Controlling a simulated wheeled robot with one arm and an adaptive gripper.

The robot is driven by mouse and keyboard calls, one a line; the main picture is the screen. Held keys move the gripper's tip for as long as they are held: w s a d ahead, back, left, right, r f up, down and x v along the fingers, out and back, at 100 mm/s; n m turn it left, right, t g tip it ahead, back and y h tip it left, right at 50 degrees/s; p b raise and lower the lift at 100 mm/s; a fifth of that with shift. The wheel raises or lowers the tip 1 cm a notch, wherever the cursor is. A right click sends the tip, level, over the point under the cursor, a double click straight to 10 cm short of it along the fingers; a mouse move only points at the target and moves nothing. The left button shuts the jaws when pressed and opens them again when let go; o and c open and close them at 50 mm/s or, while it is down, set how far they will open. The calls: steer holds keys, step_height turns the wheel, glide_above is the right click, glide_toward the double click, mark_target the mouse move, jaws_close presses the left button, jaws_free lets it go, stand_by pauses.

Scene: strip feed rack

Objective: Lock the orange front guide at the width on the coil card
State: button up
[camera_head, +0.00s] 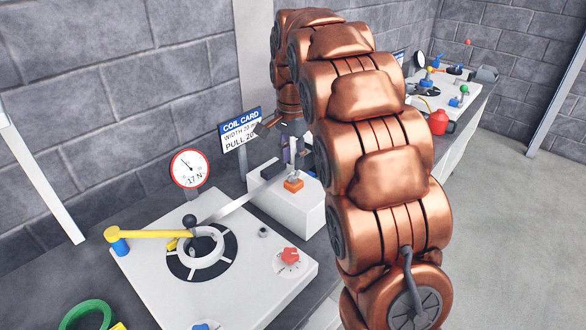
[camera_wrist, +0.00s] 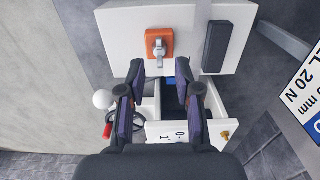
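The orange front guide (camera_head: 293,185) sits on a white block (camera_head: 290,210). In the wrist view the guide (camera_wrist: 150,50) carries a silver lever (camera_wrist: 158,44). A dark bar guide (camera_wrist: 216,47) stands to its right, with the pale strip between them. My gripper (camera_head: 292,160) is just above the orange guide. In the wrist view my gripper (camera_wrist: 160,70) is open and empty, its fingers apart just below the guide.
A round dial (camera_head: 190,168) reads about 17 N. The strip (camera_head: 235,203) runs to a white ring (camera_head: 205,258) on a white plate, with a yellow lever (camera_head: 150,234) and a red knob (camera_head: 290,255). A red can (camera_head: 438,122) stands on the bench farther back.

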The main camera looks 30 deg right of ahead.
mark_target(294, 177)
steer(key=shift+f+p, duration=0.3)
steer(key=shift+f, duration=1.9)
jaws_close()
